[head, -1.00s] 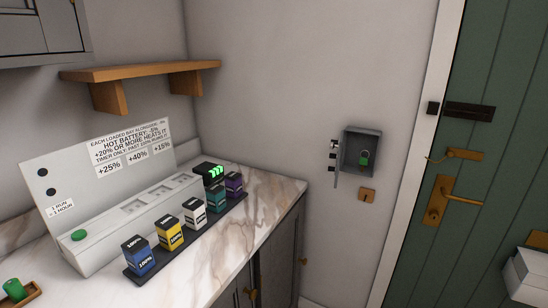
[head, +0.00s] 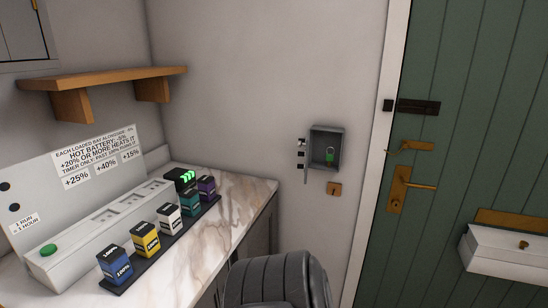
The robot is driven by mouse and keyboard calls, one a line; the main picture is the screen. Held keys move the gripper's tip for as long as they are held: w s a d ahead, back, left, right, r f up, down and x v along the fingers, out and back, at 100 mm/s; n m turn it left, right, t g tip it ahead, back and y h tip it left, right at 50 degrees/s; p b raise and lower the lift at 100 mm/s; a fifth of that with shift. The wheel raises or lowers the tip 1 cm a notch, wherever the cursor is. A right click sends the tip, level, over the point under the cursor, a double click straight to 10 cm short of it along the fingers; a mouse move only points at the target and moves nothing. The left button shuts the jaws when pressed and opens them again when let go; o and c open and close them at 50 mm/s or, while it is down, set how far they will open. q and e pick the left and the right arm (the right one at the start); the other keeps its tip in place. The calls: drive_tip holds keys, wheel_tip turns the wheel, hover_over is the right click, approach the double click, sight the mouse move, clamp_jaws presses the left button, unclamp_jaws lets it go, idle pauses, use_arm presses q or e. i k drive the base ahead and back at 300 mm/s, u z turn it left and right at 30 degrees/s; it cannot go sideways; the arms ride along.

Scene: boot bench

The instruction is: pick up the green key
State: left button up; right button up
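The green key (head: 329,154) hangs inside a small open grey key box (head: 326,135) on the wall, between the counter and the door. It is small in the head view, so its exact shape is hard to make out. The box's door stands open on the left side. A dark grey rounded part of my own arm shows at the bottom centre, below the box and well apart from it. Neither gripper's fingers are in view.
A marble counter (head: 235,203) at the left carries a white charger panel (head: 97,235) and several coloured batteries on a dark tray. A wooden shelf (head: 100,79) is above. A green door (head: 470,120) with brass handle (head: 398,188) and a white box (head: 510,252) is at the right.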

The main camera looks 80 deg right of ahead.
sight(330, 158)
drive_tip(key=u, duration=0.05)
drive_tip(key=k, duration=0.7)
drive_tip(key=z, duration=1.4)
